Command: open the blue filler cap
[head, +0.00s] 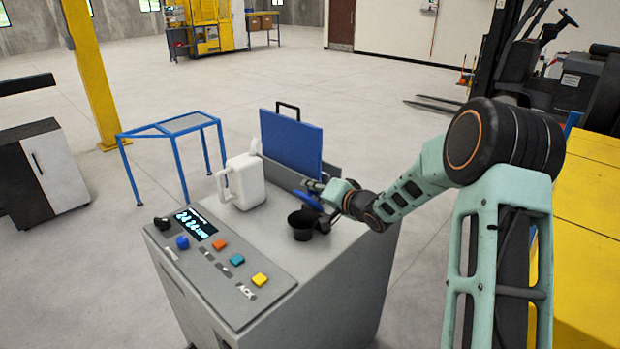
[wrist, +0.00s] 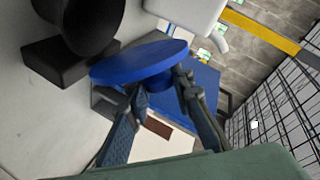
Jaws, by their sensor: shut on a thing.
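The blue filler cap (wrist: 140,62) is a round blue disc with a short stem or knob beneath it. In the wrist view, the two fingers of my gripper (wrist: 155,98) are closed on either side of that stem. The cap stands tilted, beside the black filler neck (wrist: 85,25), whose dark funnel shape is uncovered. In the head view, the cap (head: 307,200) shows at the tip of my gripper (head: 328,197), just behind the black filler neck (head: 302,222) on the grey machine top. Whether a hinge joins cap and neck is hidden.
A white canister (head: 241,184) stands left of the filler on the grey machine (head: 350,245). A raised blue panel (head: 291,143) with a black handle is behind. The front panel has several coloured buttons (head: 219,245) and a display. A yellow block (head: 590,200) is at right.

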